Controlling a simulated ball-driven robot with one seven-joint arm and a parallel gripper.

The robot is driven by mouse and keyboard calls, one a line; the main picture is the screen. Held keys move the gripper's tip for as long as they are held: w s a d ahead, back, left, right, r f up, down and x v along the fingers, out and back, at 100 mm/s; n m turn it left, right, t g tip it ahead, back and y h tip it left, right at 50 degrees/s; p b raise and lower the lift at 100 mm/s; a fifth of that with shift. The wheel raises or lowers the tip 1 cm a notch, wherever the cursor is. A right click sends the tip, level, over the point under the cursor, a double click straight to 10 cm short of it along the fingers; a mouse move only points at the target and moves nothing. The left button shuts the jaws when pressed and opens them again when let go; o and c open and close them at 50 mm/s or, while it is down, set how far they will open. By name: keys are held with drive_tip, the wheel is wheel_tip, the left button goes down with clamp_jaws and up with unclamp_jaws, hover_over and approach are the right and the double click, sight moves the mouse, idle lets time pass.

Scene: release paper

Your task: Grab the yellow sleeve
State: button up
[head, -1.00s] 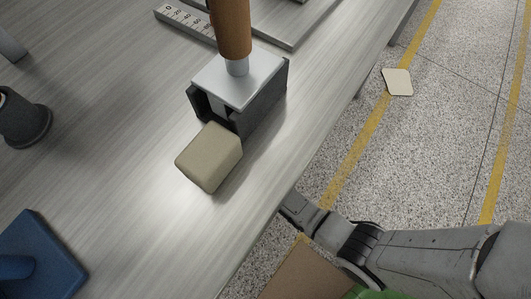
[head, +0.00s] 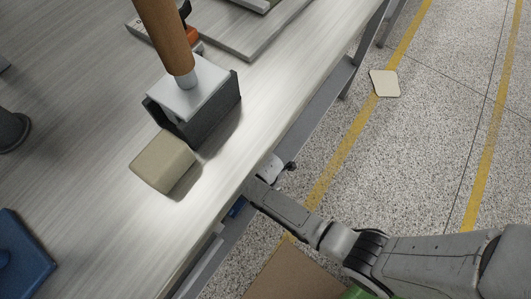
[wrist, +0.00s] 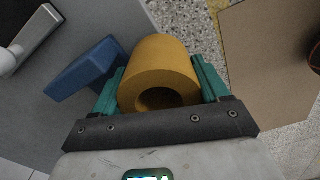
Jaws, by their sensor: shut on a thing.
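The yellow sleeve (wrist: 160,65) is a thick, hollow cylinder in the wrist view, its round opening facing the camera. My gripper (wrist: 161,80) has its teal fingers against both sides of the sleeve and is shut on it. In the head view my arm reaches to the table's front edge. The sleeve and my fingers cannot be made out there.
A blue block (wrist: 85,68) lies just left of my left finger. In the head view, a beige block (head: 162,162) and a dark holder with a brown handle (head: 165,35) stand on the grey table (head: 95,100). A beige sheet (head: 384,83) lies on the floor.

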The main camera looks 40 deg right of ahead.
drive_tip(key=o, duration=1.2)
drive_tip(key=shift+c, duration=0.2)
wheel_tip(320, 180, up, 11)
drive_tip(key=p, duration=0.4)
drive_tip(key=shift+f, duration=0.15)
